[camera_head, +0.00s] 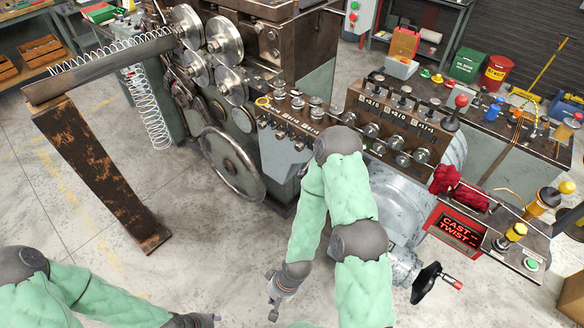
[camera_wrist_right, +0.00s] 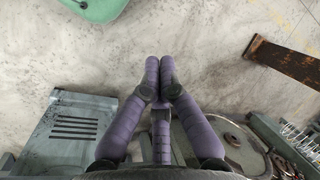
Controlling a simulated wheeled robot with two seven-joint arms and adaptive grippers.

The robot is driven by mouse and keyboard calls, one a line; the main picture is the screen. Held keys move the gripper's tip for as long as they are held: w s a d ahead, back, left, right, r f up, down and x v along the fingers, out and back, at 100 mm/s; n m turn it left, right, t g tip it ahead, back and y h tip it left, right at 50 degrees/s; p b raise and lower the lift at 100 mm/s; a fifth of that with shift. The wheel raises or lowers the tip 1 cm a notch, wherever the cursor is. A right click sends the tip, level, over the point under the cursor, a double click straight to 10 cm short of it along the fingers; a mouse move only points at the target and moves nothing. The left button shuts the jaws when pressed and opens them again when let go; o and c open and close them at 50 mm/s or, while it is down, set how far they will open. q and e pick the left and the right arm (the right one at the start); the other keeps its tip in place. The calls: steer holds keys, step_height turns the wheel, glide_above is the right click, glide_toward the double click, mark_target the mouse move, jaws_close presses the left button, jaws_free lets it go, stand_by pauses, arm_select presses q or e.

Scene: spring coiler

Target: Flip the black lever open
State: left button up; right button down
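A black lever-like handle (camera_head: 426,284) with a red tip sticks out at the lower right of the machine, below the red "CAST TWIST" display. I cannot tell for sure that it is the lever meant. My right gripper (camera_head: 274,308) hangs over the floor at the bottom centre, left of and apart from that handle. In the right wrist view its purple fingers (camera_wrist_right: 160,64) meet at the tips with nothing between them. My left gripper (camera_head: 208,320) is at the bottom edge, left of centre, partly cut off. Its opening does not show.
The spring coiler (camera_head: 228,110) with its rollers and handwheel fills the middle. A rusty stand (camera_head: 98,175) is at the left. The control panel (camera_head: 520,235) has yellow-knobbed levers, and a red rag (camera_head: 460,190) lies near it. Floor around my grippers is clear.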

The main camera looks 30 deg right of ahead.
steer(key=shift+r, duration=0.1)
steer(key=w+d+r+m+t+b, duration=0.1)
steer(key=w+d+r+m+t, duration=0.4)
steer(key=d+r+m, duration=0.6)
steer(key=w+d+r+m+t+b, duration=0.2)
steer(key=w+d+r+m+t, duration=0.4)
steer(key=d+r+m, duration=0.5)
steer(key=w+d+m, duration=0.2)
steer(key=d+m, duration=0.3)
steer(key=m, duration=0.1)
steer(key=shift+w+d+r+h, duration=0.2)
steer(key=shift+d+r+h, duration=0.1)
steer(key=shift+d+r, duration=0.1)
